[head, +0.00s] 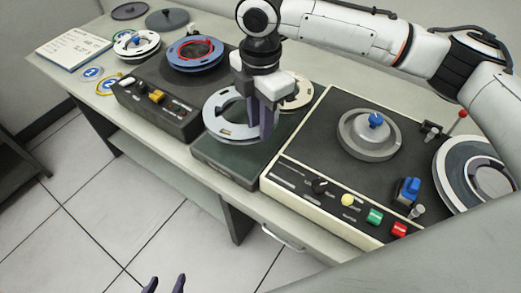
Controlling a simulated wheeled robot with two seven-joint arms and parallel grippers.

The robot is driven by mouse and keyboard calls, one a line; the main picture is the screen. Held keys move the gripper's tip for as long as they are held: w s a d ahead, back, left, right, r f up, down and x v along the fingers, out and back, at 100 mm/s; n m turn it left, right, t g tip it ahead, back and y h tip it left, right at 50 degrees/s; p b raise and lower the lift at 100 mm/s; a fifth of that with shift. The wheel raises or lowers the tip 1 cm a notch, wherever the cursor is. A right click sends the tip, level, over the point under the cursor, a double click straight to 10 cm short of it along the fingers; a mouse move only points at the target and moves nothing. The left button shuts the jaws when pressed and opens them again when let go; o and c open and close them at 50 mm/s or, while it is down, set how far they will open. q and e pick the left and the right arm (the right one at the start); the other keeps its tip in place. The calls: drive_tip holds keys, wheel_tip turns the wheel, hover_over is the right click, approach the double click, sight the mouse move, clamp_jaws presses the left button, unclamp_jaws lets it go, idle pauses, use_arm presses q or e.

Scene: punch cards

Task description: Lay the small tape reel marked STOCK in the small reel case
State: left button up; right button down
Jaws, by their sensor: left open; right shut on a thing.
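My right gripper (262,128) points down from the arm above and is shut on the right rim of a light grey reel (223,126). This reel is over a dark green flat-topped block (215,157); I cannot tell whether they touch. A cream reel (298,96) is partly hidden behind the gripper. A white reel (134,51) and a blue reel with a red ring (180,53) are at the back left. No STOCK mark is readable, and I cannot tell which item is the small reel case. My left gripper (165,284) is open and empty at the bottom edge.
A tape deck (318,142) with a blue-topped hub (374,121) stands right of the green block. A black control box (172,123) stands left of it. A large reel (448,173) is at far right.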

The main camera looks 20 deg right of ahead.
drive_tip(key=shift+r, duration=2.35)
